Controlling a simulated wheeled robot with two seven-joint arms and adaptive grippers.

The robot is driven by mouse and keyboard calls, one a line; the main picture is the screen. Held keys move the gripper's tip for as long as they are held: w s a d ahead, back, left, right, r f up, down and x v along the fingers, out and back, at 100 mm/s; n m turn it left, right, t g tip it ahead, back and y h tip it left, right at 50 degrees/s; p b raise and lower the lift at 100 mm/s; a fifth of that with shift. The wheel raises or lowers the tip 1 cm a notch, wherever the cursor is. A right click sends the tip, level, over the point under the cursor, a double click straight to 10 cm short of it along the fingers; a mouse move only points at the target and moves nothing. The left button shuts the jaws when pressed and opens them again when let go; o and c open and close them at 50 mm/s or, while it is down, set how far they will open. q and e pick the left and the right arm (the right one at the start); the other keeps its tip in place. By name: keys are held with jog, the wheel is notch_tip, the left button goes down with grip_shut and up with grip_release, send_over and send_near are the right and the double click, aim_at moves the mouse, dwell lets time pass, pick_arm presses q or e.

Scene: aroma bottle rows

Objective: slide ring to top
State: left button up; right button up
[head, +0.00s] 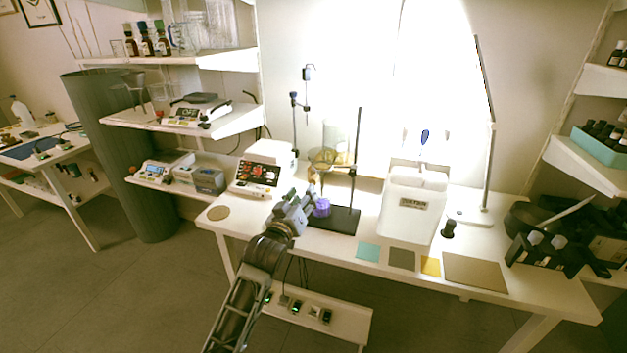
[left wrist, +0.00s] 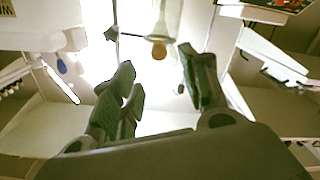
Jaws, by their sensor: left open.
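A lab stand with a black base (head: 345,219) and a thin upright rod (head: 357,150) stands on the white bench. A brownish ring-like piece (head: 328,158) shows partway up beside the rod, around or below a clear glass vessel (head: 345,130); the exact contact is unclear. A purple object (head: 322,207) sits at the base's left end. My left gripper (head: 308,193) is at the left of the stand, low, below the ring-like piece. In the left wrist view its fingers (left wrist: 157,62) are apart with nothing held, and a glass piece with an amber end (left wrist: 159,48) shows beyond them.
A white machine (head: 412,205) stands right of the stand. A device with a dark, colourful panel (head: 258,174) is at the left. Coloured squares, including a teal one (head: 368,251), lie along the front edge. A black bottle rack (head: 540,253) is at the right.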

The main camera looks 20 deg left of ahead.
aim_at(313, 176)
pick_arm(q)
jog(key=shift+w+d+b, duration=0.15)
jog(key=shift+w+b, duration=0.25)
jog(key=shift+w, duration=4.65)
pick_arm(e)
jog(key=shift+w+a+r, duration=0.25)
jog(key=shift+w+r, duration=0.05)
jog(key=shift+r, duration=0.15)
jog(key=shift+w+a+r, duration=0.25)
jog(key=shift+r, duration=0.15)
jog(key=shift+s, duration=0.15)
pick_arm(q)
jog(key=shift+c, duration=0.3)
grip_shut()
pick_arm(e)
jog(key=shift+w+r, duration=0.15)
jog(key=shift+w, duration=0.45)
